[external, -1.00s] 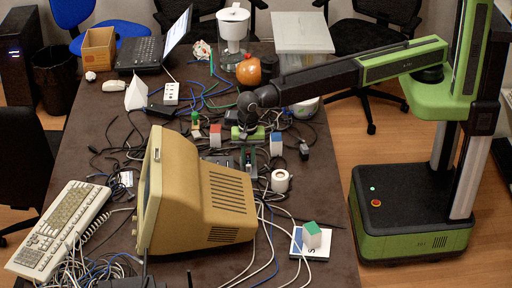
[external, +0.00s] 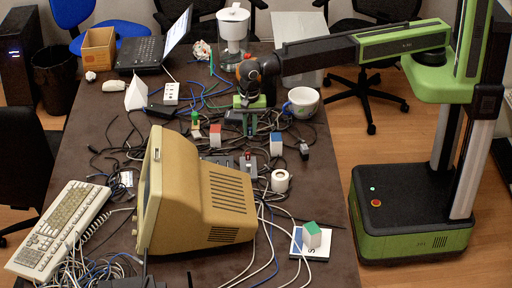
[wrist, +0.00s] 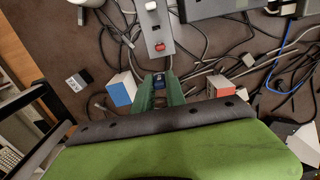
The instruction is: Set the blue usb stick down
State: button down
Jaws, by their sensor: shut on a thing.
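In the wrist view, my gripper (wrist: 160,91) has its green fingers closed on the small blue usb stick (wrist: 158,80), whose dark blue end shows between the tips. In the external view, my gripper (external: 250,122) points down above the cable-strewn middle of the table, behind the beige monitor. The stick is too small to make out there. Its height above the table is hard to tell.
A blue-and-white block (wrist: 122,90) and a red-and-white block (wrist: 220,86) stand either side of my fingers. A grey box with a red switch (wrist: 155,30) lies ahead. Cables cover much of the table.

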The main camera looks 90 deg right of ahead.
jog(key=d+r, duration=0.1)
jog(key=d+r+p, duration=0.1)
jog(key=d, duration=0.1)
jog(key=d+p, duration=0.1)
jog(key=shift+s+d+r, duration=0.25)
jog(key=shift+d+r, duration=0.1)
jog(key=shift+r, duration=0.05)
